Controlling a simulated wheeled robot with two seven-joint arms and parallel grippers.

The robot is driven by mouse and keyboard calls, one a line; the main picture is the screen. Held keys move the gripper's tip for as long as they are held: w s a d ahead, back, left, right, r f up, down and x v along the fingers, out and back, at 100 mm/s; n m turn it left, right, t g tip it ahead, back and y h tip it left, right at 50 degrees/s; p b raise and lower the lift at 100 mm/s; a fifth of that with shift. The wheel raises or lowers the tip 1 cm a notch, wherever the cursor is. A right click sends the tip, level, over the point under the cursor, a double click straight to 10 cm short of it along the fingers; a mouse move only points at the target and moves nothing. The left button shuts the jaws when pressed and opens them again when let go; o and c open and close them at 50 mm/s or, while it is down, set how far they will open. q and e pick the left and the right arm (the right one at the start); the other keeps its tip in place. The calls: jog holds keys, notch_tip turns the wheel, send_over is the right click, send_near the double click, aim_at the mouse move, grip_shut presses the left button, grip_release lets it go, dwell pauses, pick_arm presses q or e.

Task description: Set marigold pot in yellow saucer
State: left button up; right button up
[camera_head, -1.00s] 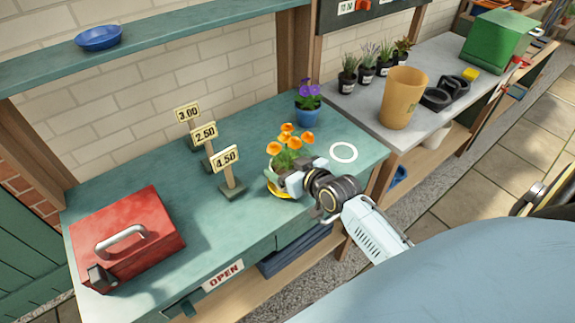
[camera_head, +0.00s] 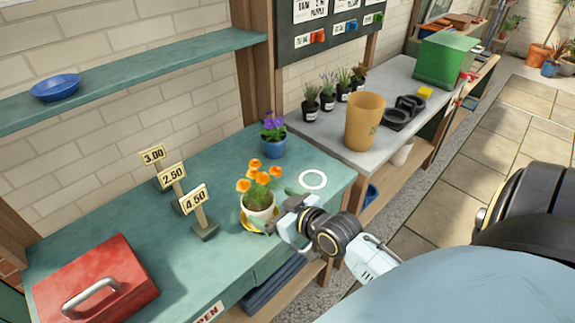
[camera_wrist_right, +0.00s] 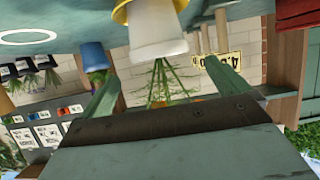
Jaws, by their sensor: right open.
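The marigold pot (camera_head: 260,207) is a cream pot with orange flowers. It stands upright in the yellow saucer (camera_head: 246,224) on the green bench. My right gripper (camera_head: 281,215) is just right of the pot, open, and apart from it as far as the views show. In the right wrist view the picture is upside down; the white pot (camera_wrist_right: 157,35) stands in the yellow saucer (camera_wrist_right: 122,12), beyond the two spread fingers of my right gripper (camera_wrist_right: 168,90), with nothing between them. My left gripper is not in view.
A blue pot with purple flowers (camera_head: 272,147) stands behind, near a white ring (camera_head: 313,180) on the bench. Price signs (camera_head: 195,200) stand left of the marigold. A red toolbox (camera_head: 95,283) is at front left. A tan pot (camera_head: 365,122) stands on the grey bench.

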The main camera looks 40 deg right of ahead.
jog(key=v, duration=0.5)
jog(key=s+a+f+g+h, duration=0.1)
jog(key=s+f+g, duration=0.3)
jog(key=f, duration=1)
jog(key=s+f+g, duration=0.2)
jog(key=s+f, duration=0.4)
jog(key=f, duration=0.8)
jog(key=s+a+f+g, duration=0.2)
jog(key=s+f+g, duration=0.1)
jog(key=s+f, duration=0.5)
jog(key=s+a+f+n+g, duration=0.1)
jog(key=s+f, duration=0.6)
jog(key=s, duration=0.8)
jog(key=shift+s+a+f+g, duration=0.3)
jog(key=shift+a+g, duration=0.35)
jog(key=shift+g, duration=0.55)
jog(key=shift+w+f, duration=0.1)
notch_tip(320, 180, down, 6)
jog(key=b, duration=0.6)
